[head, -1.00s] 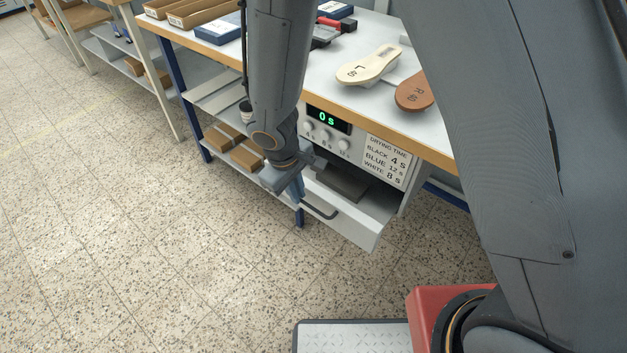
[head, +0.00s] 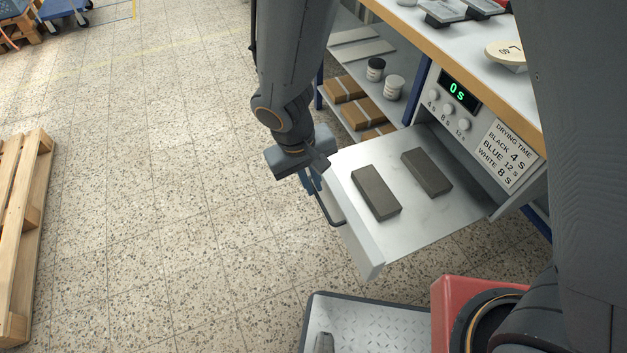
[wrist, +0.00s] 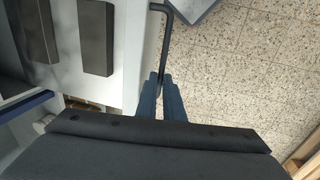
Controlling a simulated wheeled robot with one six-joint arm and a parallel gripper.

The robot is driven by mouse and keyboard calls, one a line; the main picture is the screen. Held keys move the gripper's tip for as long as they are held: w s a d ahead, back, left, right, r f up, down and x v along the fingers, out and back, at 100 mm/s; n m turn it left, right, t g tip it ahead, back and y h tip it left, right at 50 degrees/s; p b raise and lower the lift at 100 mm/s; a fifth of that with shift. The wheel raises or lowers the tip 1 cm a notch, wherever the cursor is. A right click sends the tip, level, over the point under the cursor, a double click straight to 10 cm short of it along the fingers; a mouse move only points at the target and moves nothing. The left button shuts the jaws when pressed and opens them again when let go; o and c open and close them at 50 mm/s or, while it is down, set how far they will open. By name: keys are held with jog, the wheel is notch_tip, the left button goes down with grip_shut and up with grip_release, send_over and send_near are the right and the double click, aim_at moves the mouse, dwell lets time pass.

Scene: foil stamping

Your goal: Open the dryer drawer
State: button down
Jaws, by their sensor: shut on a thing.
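The dryer drawer (head: 445,222) is pulled far out from under the workbench in the head view. Two dark grey blocks lie flat inside it, a nearer one (head: 376,192) and a farther one (head: 427,173). The dark bar handle (wrist: 165,40) runs along the drawer's front face in the wrist view. My gripper (wrist: 160,78) is shut on the handle near its end; it also shows in the head view (head: 312,186) at the drawer front. The arm partly hides the handle in the head view.
The dryer panel (head: 459,100) shows a green "0 s", three knobs and a drying-time label. Shelves at the left hold cardboard boxes (head: 356,110) and jars (head: 376,69). A wooden pallet (head: 22,230) lies far left. The floor before the drawer is clear.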

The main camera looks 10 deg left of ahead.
dwell(0.3)
jog(key=c, duration=2.2)
grip_release()
jog(key=shift+o, duration=0.2)
notch_tip(320, 180, up, 8)
jog(key=a, duration=0.1)
jog(key=shift+s+a+p, duration=0.15)
jog(key=shift+s+p, duration=0.2)
jog(key=shift+s, duration=0.1)
jog(key=shift+f, duration=0.15)
jog(key=d+r+m+y+p, duration=0.1)
jog(key=d+r, duration=0.4)
jog(key=d, duration=0.9)
jog(key=s+d+r+m+g+p, duration=0.1)
jog(key=d+r+m+p, duration=0.2)
jog(key=d, duration=1.1)
notch_tip(320, 180, up, 4)
jog(key=m, duration=0.2)
jog(key=shift+s+d+f+m+y, duration=0.25)
jog(key=shift+s+d+m+y, duration=0.05)
jog(key=shift+d+m+y, duration=0.1)
